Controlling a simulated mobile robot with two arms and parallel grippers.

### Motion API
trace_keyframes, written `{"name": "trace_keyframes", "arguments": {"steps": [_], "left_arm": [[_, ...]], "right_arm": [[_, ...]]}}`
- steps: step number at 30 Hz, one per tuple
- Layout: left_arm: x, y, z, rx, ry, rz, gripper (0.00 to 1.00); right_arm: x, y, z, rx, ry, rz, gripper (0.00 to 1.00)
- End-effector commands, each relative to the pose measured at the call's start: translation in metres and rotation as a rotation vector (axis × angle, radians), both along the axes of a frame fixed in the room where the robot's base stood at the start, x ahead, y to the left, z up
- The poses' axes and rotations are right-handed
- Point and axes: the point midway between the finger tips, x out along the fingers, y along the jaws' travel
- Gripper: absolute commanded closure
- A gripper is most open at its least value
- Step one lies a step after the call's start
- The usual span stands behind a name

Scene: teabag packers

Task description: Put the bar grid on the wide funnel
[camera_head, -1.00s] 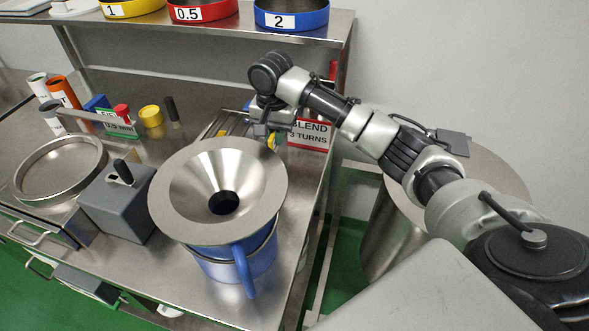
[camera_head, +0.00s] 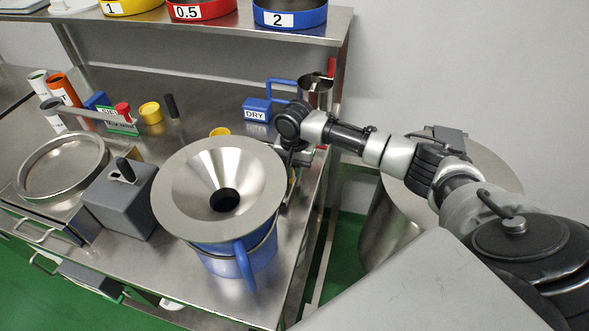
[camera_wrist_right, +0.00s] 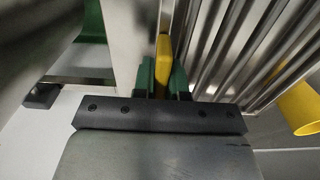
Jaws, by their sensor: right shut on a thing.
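The wide funnel (camera_head: 190,205) is a broad steel cone with a flat rim and a dark central hole. It sits on a blue container (camera_head: 222,264) with a blue handle. My right gripper (camera_head: 291,172) is just right of the funnel's rim, partly hidden by my wrist and the rim. In the right wrist view, its green fingers (camera_wrist_right: 163,78) are shut on a yellow tab (camera_wrist_right: 163,50). The bar grid (camera_wrist_right: 255,45), a row of parallel steel bars, shows right beside that tab. In the head view the grid is mostly hidden. My left gripper is out of view.
A grey box (camera_head: 118,205) with a black lever and a round steel pan (camera_head: 27,190) stand left of the funnel. A blue DRY block (camera_head: 257,114) and a steel cup (camera_head: 317,92) stand behind. A large steel drum (camera_head: 385,235) is to the right.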

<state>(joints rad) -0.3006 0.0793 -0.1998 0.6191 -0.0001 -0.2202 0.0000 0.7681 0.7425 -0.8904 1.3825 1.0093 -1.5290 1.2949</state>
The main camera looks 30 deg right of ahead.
Motion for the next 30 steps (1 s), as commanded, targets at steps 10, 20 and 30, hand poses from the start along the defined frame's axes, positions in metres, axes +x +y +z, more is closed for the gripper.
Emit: {"name": "trace_keyframes", "arguments": {"steps": [10,20,30], "left_arm": [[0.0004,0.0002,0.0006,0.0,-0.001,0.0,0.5],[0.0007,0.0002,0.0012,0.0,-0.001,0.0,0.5],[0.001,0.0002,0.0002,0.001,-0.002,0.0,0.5]], "right_arm": [[0.0011,0.0002,-0.0092,0.0,-0.005,0.001,1.0],[0.0002,-0.0001,-0.0122,0.0,-0.001,0.001,0.62],[0.0006,0.0,-0.005,0.0,-0.003,0.001,0.62]]}}
